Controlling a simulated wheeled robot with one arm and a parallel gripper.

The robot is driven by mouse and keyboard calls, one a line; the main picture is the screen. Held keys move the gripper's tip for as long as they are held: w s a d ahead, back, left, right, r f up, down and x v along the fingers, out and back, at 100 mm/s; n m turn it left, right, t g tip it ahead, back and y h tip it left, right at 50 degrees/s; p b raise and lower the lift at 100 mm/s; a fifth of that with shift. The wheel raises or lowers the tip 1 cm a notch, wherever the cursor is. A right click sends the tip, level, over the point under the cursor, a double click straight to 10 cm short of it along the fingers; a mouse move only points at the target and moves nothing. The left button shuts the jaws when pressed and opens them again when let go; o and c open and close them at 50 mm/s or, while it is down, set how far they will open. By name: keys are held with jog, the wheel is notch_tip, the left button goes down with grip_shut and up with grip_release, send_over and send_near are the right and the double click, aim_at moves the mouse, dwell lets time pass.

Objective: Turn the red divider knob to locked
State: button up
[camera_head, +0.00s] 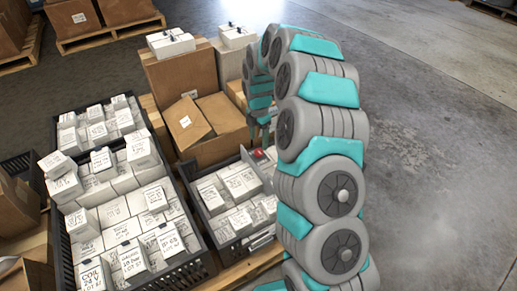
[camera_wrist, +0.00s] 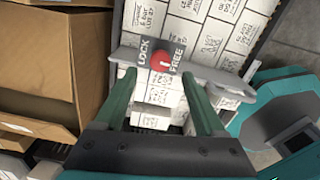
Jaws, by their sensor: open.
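The red divider knob (camera_wrist: 161,59) sits on a dark plate on the grey divider (camera_wrist: 215,75), with LOCK printed to its left and FREE to its right in the wrist view. A small pale mark shows on the knob; I cannot tell for sure which word it points to. My gripper (camera_wrist: 158,75) is open, with one green finger on each side of the knob's line and apart from it. In the head view the knob (camera_head: 258,154) is a small red spot just below my gripper (camera_head: 260,130), partly beside my arm.
The divider crosses a dark crate (camera_head: 213,232) full of white labelled boxes. A larger crate (camera_head: 190,268) of white boxes stands to its left. An open cardboard box (camera_wrist: 45,60) is close to the left of my gripper. Bare floor (camera_head: 430,120) lies to the right.

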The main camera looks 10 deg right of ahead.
aim_at(259, 151)
notch_tip(259, 151, down, 6)
jog(key=shift+r, duration=0.2)
grip_shut()
dwell(0.5)
